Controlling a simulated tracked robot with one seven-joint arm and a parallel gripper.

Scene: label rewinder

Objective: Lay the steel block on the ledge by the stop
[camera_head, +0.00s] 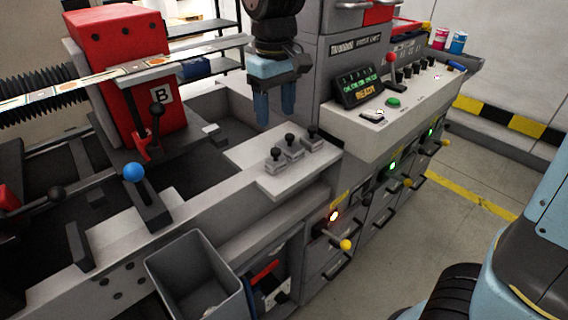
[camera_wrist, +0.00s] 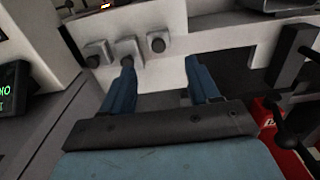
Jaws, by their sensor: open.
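Three small grey metal blocks with black knobs stand in a row on a pale ledge (camera_head: 245,155): the near block (camera_head: 274,166), the middle block (camera_head: 292,151) and the far block (camera_head: 312,143). I cannot tell which one is the steel block, nor which part is the stop. In the wrist view the blocks (camera_wrist: 127,51) are at the upper left, beyond the left fingertip. My gripper (camera_head: 275,115) has blue fingers pointing down, open, above and behind the blocks. It also shows in the wrist view (camera_wrist: 160,66), with nothing between its fingertips.
A control console (camera_head: 390,110) with a lit screen rises right of the ledge. A red unit marked B (camera_head: 120,70) and a blue-knobbed lever (camera_head: 134,173) stand to the left. An open grey bin (camera_head: 190,275) is below the ledge. The floor at right is partly clear.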

